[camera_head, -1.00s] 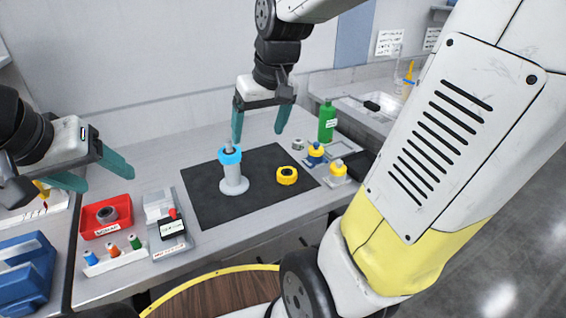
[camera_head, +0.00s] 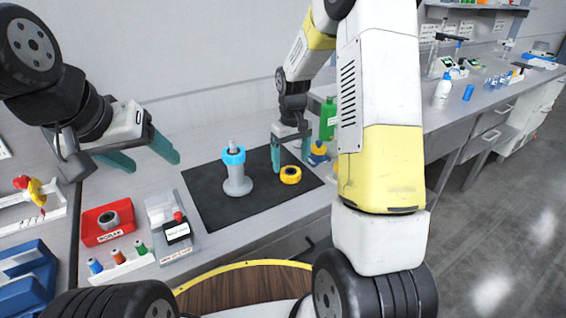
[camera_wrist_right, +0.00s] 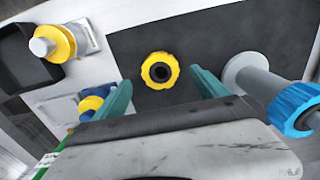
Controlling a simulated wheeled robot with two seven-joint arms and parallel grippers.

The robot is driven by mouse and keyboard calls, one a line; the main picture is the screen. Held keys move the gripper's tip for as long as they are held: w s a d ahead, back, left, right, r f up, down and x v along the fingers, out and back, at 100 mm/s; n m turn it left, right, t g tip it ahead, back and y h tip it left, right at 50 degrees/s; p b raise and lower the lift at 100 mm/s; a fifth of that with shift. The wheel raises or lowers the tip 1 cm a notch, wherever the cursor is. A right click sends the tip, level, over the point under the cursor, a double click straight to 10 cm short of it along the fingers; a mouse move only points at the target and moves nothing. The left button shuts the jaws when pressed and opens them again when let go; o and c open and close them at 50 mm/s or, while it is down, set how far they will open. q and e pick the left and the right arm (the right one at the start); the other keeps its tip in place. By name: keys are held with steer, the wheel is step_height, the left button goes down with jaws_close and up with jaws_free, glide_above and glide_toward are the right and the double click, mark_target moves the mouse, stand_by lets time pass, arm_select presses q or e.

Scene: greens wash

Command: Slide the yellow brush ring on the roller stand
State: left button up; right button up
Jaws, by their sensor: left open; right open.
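The yellow brush ring (camera_head: 290,175) lies flat on the dark mat, to the right of the roller stand. The grey roller stand (camera_head: 237,184) stands upright on the mat with a blue ring (camera_head: 233,155) around its post near the top. My right gripper (camera_head: 291,160) is open and empty, just above and behind the yellow ring. In the right wrist view the yellow ring (camera_wrist_right: 160,70) shows between and beyond the fingers, apart from both. The stand (camera_wrist_right: 250,75) is beside the right-hand finger there. My left gripper (camera_head: 155,162) is open and empty over the table at left.
The dark mat (camera_head: 210,204) is mostly bare. A green bottle (camera_head: 328,118) and a yellow-and-blue item (camera_head: 318,153) stand behind it to the right. A red tray (camera_head: 90,235), small spools (camera_head: 117,256) and a grey device (camera_head: 168,232) are at left.

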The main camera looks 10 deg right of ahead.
mark_target(291, 170)
step_height(291, 170, down, 4)
steer(key=shift+f, duration=0.2)
steer(key=c, duration=1.4)
steer(key=shift+c, duration=0.2)
steer(key=shift+r, duration=0.1)
